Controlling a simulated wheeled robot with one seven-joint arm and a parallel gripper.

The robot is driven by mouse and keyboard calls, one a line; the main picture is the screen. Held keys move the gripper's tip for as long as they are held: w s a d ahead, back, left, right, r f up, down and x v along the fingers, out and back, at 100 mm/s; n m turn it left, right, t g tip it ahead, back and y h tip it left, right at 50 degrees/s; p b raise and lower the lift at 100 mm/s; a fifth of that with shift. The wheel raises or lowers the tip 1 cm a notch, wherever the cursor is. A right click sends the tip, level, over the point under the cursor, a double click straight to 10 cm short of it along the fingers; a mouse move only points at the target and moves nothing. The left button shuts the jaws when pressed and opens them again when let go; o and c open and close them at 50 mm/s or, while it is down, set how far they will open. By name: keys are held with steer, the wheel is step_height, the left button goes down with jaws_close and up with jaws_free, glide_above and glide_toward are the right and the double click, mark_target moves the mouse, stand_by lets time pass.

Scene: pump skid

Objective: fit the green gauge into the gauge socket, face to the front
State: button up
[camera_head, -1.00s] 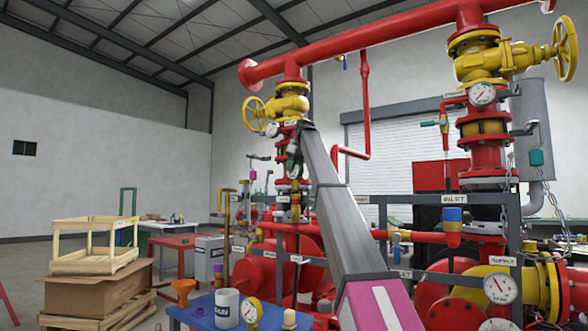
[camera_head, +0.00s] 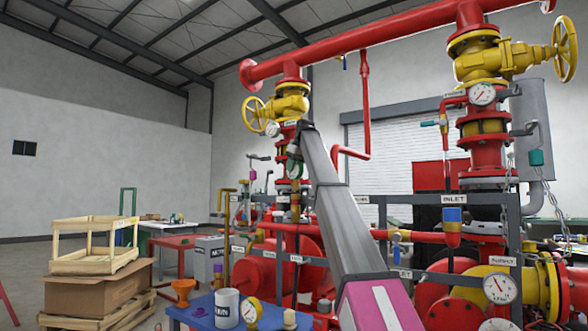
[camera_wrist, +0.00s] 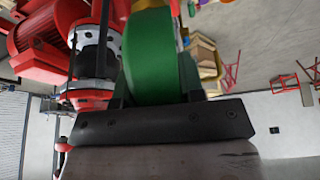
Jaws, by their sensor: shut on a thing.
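The green gauge (camera_wrist: 155,55) fills the upper middle of the wrist view, its broad green side towards the camera. My gripper (camera_wrist: 155,92) is shut on it, one dark finger at each side. In the head view the green gauge (camera_head: 294,167) is small and partly behind the end of my arm, in front of the left red and yellow riser. My gripper is mostly hidden there. I cannot clearly see its dial or which way it faces. The gauge socket cannot be made out, and I cannot tell whether the gauge touches anything.
The left riser carries a yellow valve (camera_head: 289,103). Red pipes and a grey labelled rail (camera_head: 345,199) cross close around my arm. A blue table (camera_head: 190,316) holds a white mug (camera_head: 227,308) and another gauge (camera_head: 252,311). Open floor lies to the left.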

mark_target(294, 174)
steer(key=shift+f, duration=1.65)
stand_by(0.4)
steer(key=o, duration=1.1)
steer(key=v, duration=1)
steer(key=shift+r, duration=0.1)
steer(key=shift+s+r, duration=0.1)
steer(key=shift+r, duration=0.2)
